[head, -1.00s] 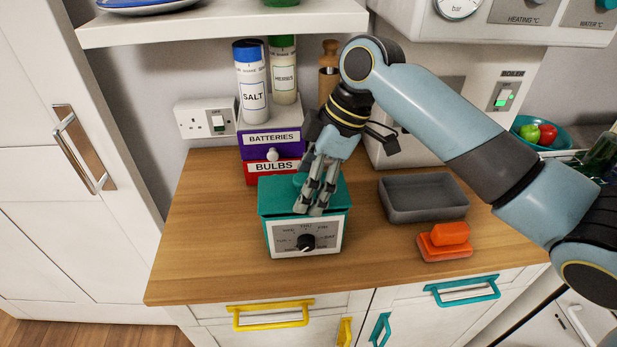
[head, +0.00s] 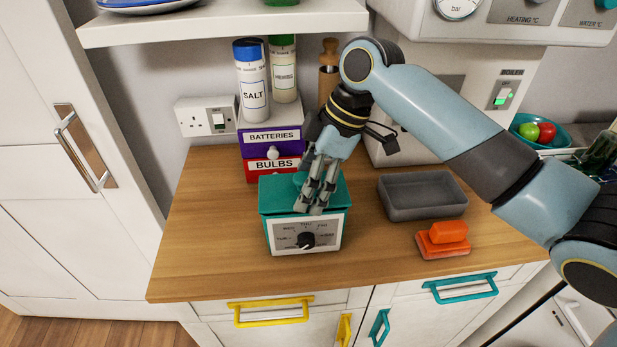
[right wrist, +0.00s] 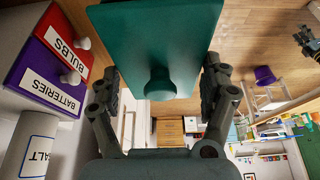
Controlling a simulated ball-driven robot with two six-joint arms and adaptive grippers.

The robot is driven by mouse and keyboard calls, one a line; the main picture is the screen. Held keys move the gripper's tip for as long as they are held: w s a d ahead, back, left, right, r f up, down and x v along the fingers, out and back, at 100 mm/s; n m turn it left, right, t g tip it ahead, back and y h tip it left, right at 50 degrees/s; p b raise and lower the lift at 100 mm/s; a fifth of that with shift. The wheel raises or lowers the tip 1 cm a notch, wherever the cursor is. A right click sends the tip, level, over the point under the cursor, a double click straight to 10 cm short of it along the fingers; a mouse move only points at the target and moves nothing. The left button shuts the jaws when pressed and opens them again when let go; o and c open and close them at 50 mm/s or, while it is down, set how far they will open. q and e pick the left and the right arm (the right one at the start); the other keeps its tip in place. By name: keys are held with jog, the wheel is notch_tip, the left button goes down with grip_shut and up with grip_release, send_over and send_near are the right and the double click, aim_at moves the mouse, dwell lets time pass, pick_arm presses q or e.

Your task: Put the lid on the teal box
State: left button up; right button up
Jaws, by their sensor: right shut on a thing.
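The teal lid (head: 272,190) with its round knob lies over the top of the teal box, level or nearly so. The box shows a pale front panel (head: 285,240) with a black dial and stands on the wooden worktop. My right gripper (head: 314,206) reaches down from above and is shut on the lid. In the right wrist view the lid (right wrist: 150,40) fills the upper middle, with its knob between the fingers (right wrist: 163,88). Whether any gap is left between lid and box is hard to tell, since the fingers cover part of it.
Behind the box stand drawers labelled BATTERIES (head: 271,142) and BULBS (head: 262,168), with a salt shaker (head: 252,85) on top. A grey tray (head: 420,207) and an orange block on a matching base (head: 443,245) lie to the right. The worktop's left side is clear.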

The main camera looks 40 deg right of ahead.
jog(key=o, duration=1)
notch_tip(320, 180, up, 5)
jog(key=p, duration=0.5)
jog(key=shift+r, duration=1)
grip_shut()
dwell(0.7)
